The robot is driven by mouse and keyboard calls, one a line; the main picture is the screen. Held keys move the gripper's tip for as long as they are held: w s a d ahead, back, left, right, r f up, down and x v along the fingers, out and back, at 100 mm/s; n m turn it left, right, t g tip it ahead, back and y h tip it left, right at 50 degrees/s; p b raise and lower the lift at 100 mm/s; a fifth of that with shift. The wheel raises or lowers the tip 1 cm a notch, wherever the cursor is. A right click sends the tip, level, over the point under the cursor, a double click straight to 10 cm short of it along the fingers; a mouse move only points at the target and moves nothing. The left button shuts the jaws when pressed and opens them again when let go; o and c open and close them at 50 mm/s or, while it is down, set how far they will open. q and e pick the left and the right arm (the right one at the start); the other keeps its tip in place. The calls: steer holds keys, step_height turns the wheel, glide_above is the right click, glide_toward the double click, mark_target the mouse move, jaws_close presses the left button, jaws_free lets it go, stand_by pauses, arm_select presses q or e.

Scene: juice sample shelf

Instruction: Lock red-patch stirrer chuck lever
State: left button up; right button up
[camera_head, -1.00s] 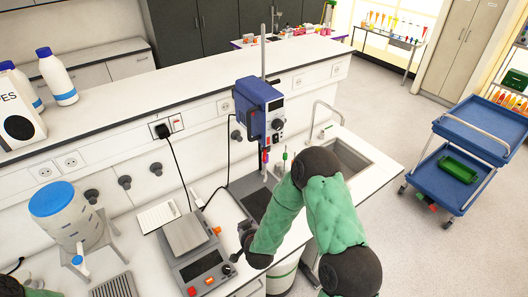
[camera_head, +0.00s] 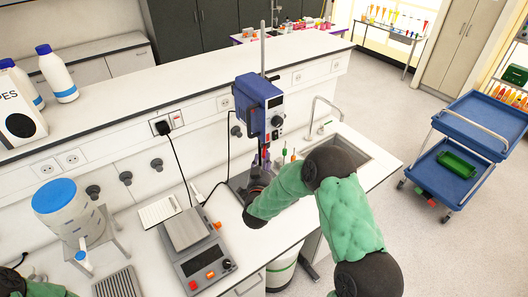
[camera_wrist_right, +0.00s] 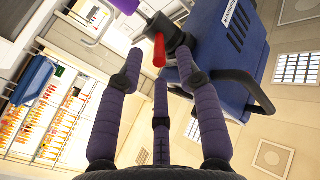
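The blue stirrer (camera_head: 259,104) hangs on a vertical rod above the bench; it fills the upper right of the right wrist view (camera_wrist_right: 230,40). Its black chuck (camera_wrist_right: 178,40) carries a red lever (camera_wrist_right: 159,50) that points down in that view. My right gripper (camera_head: 261,158) is just below the stirrer head. In the right wrist view its fingers (camera_wrist_right: 154,62) are spread, with the lever between them near the tips. The right-hand finger overlaps the chuck; contact cannot be told. No red patch is clearly visible. My left gripper is out of view.
A hotplate-like device (camera_head: 200,258) stands on the bench left of my right arm. A blue-lidded container (camera_head: 55,197) stands farther left. Small coloured-top tools (camera_head: 285,152) stand beside the sink (camera_head: 338,155). A blue cart (camera_head: 478,128) is on the floor at right.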

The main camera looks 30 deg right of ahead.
mark_target(264, 152)
steer(key=shift+p+x, duration=0.4)
steer(key=shift+x, duration=1.85)
jaws_close()
